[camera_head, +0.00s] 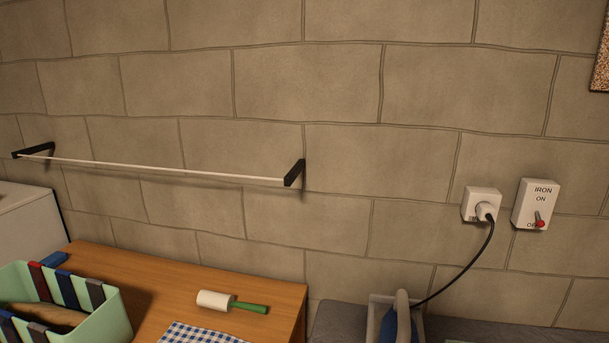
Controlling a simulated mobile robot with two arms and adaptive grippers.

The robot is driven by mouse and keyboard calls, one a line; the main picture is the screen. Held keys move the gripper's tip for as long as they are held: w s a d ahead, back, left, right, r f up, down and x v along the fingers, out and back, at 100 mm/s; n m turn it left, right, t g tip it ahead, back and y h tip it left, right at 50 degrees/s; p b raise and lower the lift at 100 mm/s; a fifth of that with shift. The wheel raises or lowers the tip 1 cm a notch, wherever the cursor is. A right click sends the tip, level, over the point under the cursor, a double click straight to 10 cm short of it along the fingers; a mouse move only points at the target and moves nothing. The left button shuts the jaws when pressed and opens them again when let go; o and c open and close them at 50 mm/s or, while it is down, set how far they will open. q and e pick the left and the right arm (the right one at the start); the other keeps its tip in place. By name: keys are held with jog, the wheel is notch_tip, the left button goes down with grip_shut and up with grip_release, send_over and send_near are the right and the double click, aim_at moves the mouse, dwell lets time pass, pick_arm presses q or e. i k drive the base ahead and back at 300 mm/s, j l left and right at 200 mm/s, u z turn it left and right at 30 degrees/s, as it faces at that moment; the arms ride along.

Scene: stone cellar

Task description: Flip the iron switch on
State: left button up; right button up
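The iron switch (535,206) is a white box on the stone wall at the right, marked IRON, with ON above and OFF below. Its lever with a red tip (540,222) points down, at the OFF mark. A white socket (481,204) with a plug in it is just left of the switch. A dark cord (464,270) runs from the plug down to the iron (397,322), which is blue and pale and cut off by the bottom edge. Neither of my grippers is in view.
A wooden table (255,278) at lower left holds a green crate (112,318), a lint roller-like tool with green handle (231,302) and a checked cloth (200,334). A drying line (160,168) between black brackets is on the wall. The wall around the switch is clear.

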aim_at(539, 223)
jog(key=z, duration=1.3)
jog(key=i+l+u, duration=0.1)
jog(key=l+u, duration=0.6)
jog(key=u, duration=0.15)
jog(key=l+u, duration=0.45)
jog(key=i+j, duration=0.05)
